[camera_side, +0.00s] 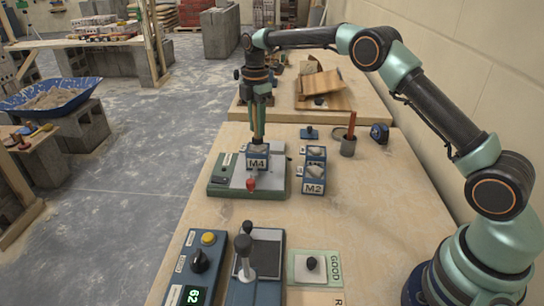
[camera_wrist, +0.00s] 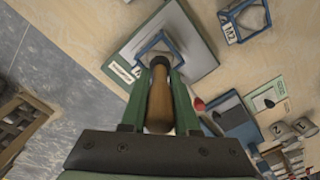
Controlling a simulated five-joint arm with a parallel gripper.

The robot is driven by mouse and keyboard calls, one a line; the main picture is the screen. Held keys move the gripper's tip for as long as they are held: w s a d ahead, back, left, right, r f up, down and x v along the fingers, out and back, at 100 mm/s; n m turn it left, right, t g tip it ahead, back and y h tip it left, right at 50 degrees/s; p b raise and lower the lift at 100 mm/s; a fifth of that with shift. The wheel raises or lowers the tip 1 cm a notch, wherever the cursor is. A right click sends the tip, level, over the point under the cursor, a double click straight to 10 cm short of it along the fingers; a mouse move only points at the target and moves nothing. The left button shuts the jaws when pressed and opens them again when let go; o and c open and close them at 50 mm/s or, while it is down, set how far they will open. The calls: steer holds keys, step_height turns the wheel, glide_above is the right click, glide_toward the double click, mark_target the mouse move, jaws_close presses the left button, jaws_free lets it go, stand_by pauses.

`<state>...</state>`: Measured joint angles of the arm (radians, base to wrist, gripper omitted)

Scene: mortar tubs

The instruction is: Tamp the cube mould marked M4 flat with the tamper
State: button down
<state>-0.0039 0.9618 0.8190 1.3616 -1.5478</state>
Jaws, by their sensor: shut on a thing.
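The blue cube mould marked M4 (camera_side: 257,163) stands on a grey plate with a green base (camera_side: 218,188). The mould also shows in the wrist view as a blue frame (camera_wrist: 149,47). My gripper (camera_side: 258,137) is directly above it, pointing down. In the wrist view my gripper (camera_wrist: 160,68) is shut on the wooden handle of the tamper (camera_wrist: 159,108). The tamper's lower end is over the mould's opening, largely hidden by the handle and fingers. I cannot tell whether it touches the mortar.
The mould marked M2 (camera_side: 313,184) and another blue mould (camera_side: 316,153) stand just right of the plate. A red-knobbed lever (camera_side: 251,184) is at the plate's front. A control box (camera_side: 203,258) and a lever press (camera_side: 246,260) are nearer. A grey cup (camera_side: 348,147) stands behind right.

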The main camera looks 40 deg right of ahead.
steer(key=shift+f, duration=1)
stand_by(1.2)
steer(key=shift+r, duration=0.95)
steer(key=shift+f, duration=1.25)
stand_by(0.6)
steer(key=shift+r, duration=1.1)
steer(key=shift+r, duration=0.1)
steer(key=shift+r, duration=2.95)
